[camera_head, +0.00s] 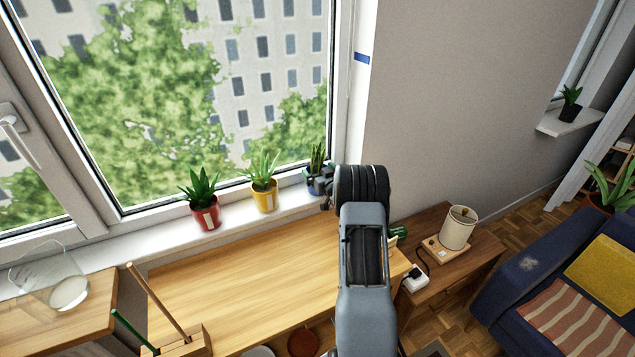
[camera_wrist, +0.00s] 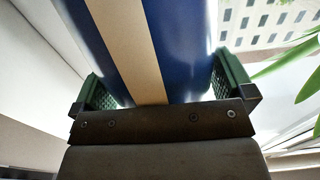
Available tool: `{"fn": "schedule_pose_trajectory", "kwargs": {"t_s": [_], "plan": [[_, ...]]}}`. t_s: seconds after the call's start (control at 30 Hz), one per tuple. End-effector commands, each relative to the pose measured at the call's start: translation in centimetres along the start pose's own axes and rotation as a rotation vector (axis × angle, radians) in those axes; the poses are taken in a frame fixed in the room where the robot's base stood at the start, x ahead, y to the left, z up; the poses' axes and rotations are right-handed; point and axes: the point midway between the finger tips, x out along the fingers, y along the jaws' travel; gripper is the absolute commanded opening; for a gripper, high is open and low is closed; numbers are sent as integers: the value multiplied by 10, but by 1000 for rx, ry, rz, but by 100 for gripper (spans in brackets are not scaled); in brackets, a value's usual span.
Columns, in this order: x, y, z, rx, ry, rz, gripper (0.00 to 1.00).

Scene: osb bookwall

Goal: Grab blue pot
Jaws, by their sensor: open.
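The blue pot (camera_head: 315,184) with a spiky plant stands on the windowsill at its right end, partly hidden by my arm. In the wrist view the blue pot (camera_wrist: 187,50) fills the middle, very close, with a tan vertical band on its face. My gripper (camera_wrist: 165,90) has its two green pads apart, one on each side of the pot. The pot is between the jaws. I cannot tell whether either pad touches it. In the head view my gripper (camera_head: 325,186) is at the pot's right side, mostly hidden by my wrist.
A yellow pot (camera_head: 265,198) and a red pot (camera_head: 206,214) stand to the left on the windowsill (camera_head: 235,218). The window glass is behind them. A wooden desk (camera_head: 240,290) lies below, mostly clear. A lamp (camera_head: 458,229) stands on a side table at the right.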

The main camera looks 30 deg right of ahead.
Motion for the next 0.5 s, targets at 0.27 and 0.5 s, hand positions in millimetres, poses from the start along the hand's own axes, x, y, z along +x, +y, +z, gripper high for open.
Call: {"fn": "schedule_pose_trajectory", "kwargs": {"t_s": [0.27, 0.5], "plan": [[0, 0, 0, 0, 0, 0, 92], [0, 0, 0, -1, 0, 0, 69]]}}
